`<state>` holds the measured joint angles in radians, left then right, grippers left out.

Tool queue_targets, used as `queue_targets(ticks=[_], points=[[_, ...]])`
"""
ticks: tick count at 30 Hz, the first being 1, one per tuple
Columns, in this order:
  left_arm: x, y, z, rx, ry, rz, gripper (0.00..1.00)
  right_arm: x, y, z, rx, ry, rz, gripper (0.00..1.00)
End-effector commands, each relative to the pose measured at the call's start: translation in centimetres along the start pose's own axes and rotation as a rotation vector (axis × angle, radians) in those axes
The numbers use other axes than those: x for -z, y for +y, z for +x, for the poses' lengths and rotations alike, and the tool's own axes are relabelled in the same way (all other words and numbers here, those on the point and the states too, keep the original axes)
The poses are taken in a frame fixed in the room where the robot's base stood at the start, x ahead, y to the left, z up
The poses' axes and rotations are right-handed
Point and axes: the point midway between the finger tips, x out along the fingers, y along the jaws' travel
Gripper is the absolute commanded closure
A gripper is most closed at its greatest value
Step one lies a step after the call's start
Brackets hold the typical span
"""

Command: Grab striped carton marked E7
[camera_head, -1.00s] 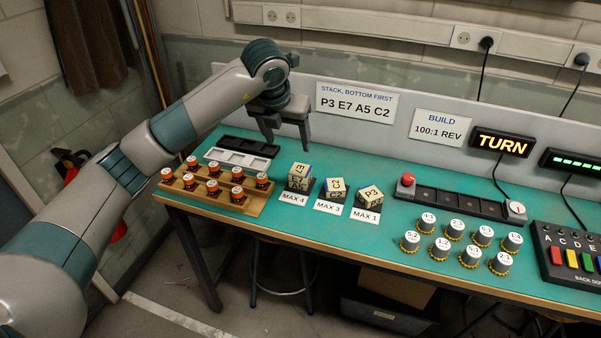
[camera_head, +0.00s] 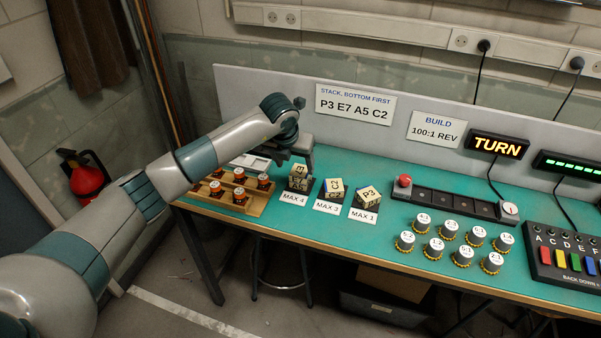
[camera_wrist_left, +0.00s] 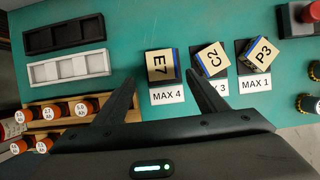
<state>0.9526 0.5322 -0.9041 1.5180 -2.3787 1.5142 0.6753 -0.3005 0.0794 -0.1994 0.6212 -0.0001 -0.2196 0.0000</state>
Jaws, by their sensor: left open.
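The striped carton marked E7 (camera_wrist_left: 161,66) shows its cream top and a blue and dark stripe at the edge in the left wrist view. It stands at the MAX 4 label, and in the head view the E7 carton (camera_head: 299,171) appears to top a small pile with another marked face below. My left gripper (camera_head: 295,155) is open and empty, above and close to this pile. In the left wrist view my gripper's fingertips (camera_wrist_left: 160,80) point towards the E7 carton, with a finger on each side of its near end. My right gripper is not in view.
Cartons C2 (camera_wrist_left: 210,59) and P3 (camera_wrist_left: 261,54) stand close to the right. A wooden rack (camera_head: 236,207) with orange-banded jars is to the left, near white and black trays (camera_wrist_left: 72,69). A sign (camera_head: 354,104) reads P3 E7 A5 C2. Knobs and a button strip lie further right.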

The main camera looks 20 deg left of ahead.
Motion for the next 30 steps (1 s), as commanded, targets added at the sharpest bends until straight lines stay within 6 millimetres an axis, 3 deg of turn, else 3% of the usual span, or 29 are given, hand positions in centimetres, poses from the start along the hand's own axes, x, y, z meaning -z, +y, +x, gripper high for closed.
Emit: queue_targets(ticks=[8, 21, 30], points=[[-0.1, -0.1, 0.2, 0.001, 0.001, 0.000, 0.34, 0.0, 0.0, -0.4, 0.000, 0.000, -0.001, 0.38], [-0.4, -0.6, 4.5, 0.001, 0.003, -0.001, 0.34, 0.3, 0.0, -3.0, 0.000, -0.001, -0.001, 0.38], [-0.4, -0.6, 5.2, 0.001, 0.000, 0.000, 0.34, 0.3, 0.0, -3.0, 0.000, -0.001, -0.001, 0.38]])
